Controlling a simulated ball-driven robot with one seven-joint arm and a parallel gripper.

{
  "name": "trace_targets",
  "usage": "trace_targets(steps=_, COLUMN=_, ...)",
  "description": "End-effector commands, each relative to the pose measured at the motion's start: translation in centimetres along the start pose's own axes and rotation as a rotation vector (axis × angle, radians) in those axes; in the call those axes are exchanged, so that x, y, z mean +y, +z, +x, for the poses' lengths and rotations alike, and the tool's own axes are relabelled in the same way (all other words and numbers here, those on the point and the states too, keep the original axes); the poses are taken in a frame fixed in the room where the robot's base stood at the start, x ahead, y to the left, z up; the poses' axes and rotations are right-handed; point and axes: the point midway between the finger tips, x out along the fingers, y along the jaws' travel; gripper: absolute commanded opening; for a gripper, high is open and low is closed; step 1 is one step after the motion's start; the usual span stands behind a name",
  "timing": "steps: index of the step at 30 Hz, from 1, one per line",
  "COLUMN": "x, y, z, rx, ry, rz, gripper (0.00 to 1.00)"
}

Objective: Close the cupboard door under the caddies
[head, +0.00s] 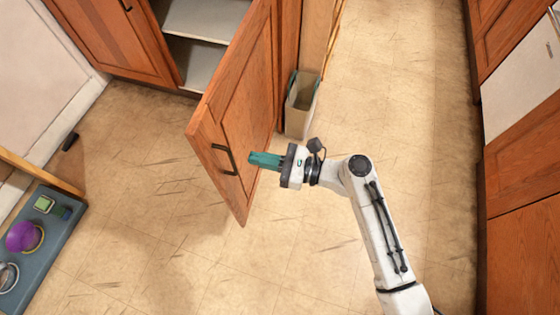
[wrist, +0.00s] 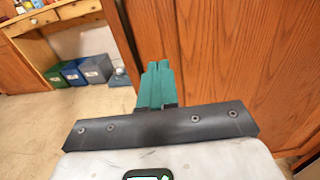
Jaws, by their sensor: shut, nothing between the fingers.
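The open wooden cupboard door (head: 240,100) stands swung out from its cupboard (head: 205,20), and shelves show inside the opening. Its outer face, with a dark handle (head: 224,159) near the free edge, faces my arm. My gripper (head: 251,159), with teal fingers, is shut and empty on the handle side of the door, its tips pointing at the outer face. In the wrist view, the shut fingers (wrist: 158,66) show in front of the wooden door (wrist: 235,60). I cannot tell whether they touch it. No caddies are clearly seen above the cupboard.
A small open bin (head: 300,104) stands on the floor beyond the door. A blue-grey tray (head: 40,250) with several items is at lower left. Coloured bins (wrist: 75,72) show in the wrist view. Wooden cabinets (head: 525,150) line the right; the tiled floor between is clear.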

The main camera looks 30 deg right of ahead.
Motion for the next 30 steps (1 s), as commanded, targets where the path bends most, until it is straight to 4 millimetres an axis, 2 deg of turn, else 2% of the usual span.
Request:
trace_targets(steps=3, x=0.1, y=0.0, z=2.3, rx=0.000, ry=0.004, rz=-0.001, gripper=0.00)
trace_targets(steps=10, x=0.0, y=-0.1, z=5.1, rx=0.001, ry=0.002, rz=-0.001, gripper=0.00)
trace_targets(steps=15, x=0.0, y=0.0, z=5.8, rx=0.001, ry=0.001, rz=0.000, gripper=0.00)
trace_targets(steps=26, x=0.0, y=0.0, z=5.9, rx=0.001, ry=-0.001, rz=0.000, gripper=0.00)
trace_targets(steps=30, x=0.0, y=0.1, z=6.6, rx=0.000, ry=-0.010, rz=0.000, gripper=0.00)
